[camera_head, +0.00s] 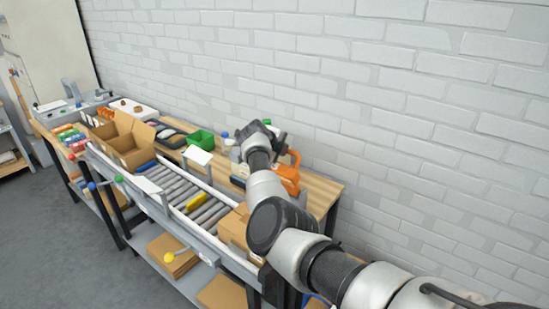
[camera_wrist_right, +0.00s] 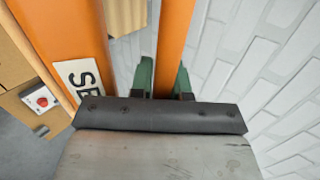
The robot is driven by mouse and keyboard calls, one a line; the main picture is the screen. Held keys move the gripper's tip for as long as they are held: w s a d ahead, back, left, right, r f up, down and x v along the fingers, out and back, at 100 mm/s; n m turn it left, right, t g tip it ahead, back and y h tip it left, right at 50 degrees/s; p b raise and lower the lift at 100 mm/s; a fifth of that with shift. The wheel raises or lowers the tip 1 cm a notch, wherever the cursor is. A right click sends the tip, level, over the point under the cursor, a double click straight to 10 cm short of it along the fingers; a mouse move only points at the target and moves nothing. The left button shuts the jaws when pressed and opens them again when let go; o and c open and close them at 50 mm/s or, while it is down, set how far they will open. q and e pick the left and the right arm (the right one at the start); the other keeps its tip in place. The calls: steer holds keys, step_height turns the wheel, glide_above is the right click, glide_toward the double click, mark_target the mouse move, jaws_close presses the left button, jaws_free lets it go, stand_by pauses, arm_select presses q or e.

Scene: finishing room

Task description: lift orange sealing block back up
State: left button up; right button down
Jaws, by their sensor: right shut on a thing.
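The orange sealing block (camera_head: 290,178) stands at the right end of the bench, beside the roller conveyor and partly hidden behind my right arm. In the right wrist view, its orange upright bar (camera_wrist_right: 173,35) passes between the green-tipped fingers of my right gripper (camera_wrist_right: 163,80), which is shut on it. A wider orange part (camera_wrist_right: 68,35) at the left carries a white label that starts with "SE". In the head view my right wrist hides the fingers. Whether the block touches what lies below it cannot be told. My left gripper is not in view.
The roller conveyor (camera_head: 182,190) runs along the bench, with a yellow piece (camera_head: 195,202) on it. An open carton (camera_head: 122,143) is at its far end, and a closed carton (camera_head: 236,226) at its near end. A green bin (camera_head: 200,140) stands behind. A white brick wall (camera_head: 400,110) rises close behind the bench.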

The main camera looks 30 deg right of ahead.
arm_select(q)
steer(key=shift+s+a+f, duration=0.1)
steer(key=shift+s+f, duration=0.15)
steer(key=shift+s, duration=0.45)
arm_select(e)
steer(key=shift+w+d+y, duration=0.25)
steer(key=shift+d+y, duration=0.15)
steer(key=shift+d, duration=0.3)
steer(key=c, duration=1.5)
jaws_free()
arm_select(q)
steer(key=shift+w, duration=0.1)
arm_select(e)
steer(key=shift+o, duration=0.6)
steer(key=shift+w+d, duration=0.1)
steer(key=shift+d, duration=0.1)
steer(key=b+v, duration=0.2)
steer(key=v, duration=0.7)
steer(key=shift+a+r, duration=0.25)
steer(key=shift+a, duration=0.05)
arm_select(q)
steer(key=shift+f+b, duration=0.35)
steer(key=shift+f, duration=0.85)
arm_select(e)
steer(key=shift+a+r, duration=0.25)
steer(key=shift+r, duration=0.15)
